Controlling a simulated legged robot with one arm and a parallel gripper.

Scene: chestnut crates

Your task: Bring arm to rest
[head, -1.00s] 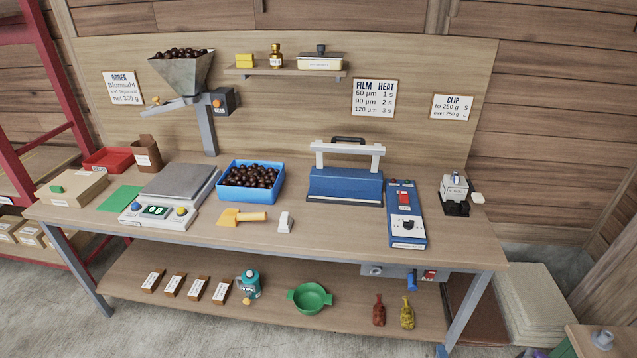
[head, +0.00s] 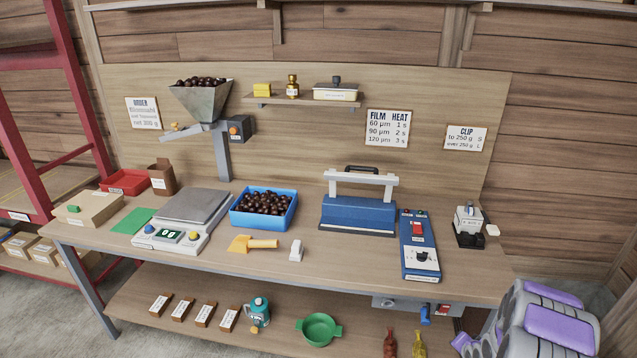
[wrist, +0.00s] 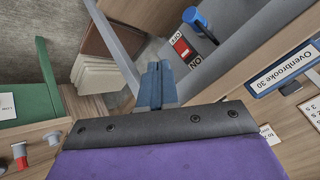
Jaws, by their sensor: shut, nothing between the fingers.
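My arm shows at the lower right of the head view, its grey and purple links folded in front of the bench's right end. In the wrist view my gripper (wrist: 157,84) is shut, with nothing between its fingers. It points toward the bench's right leg and a grey switch box (wrist: 215,55) with a blue handle and a red ON/OFF switch. The gripper appears apart from these things. In the head view I cannot make out the fingers clearly.
The wooden bench (head: 345,268) holds a scale (head: 185,220), a blue crate of chestnuts (head: 264,221), a blue sealer (head: 358,216) and a blue control box (head: 419,245). A green bowl (head: 319,330) stands on the lower shelf. A red rack (head: 76,90) stands left.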

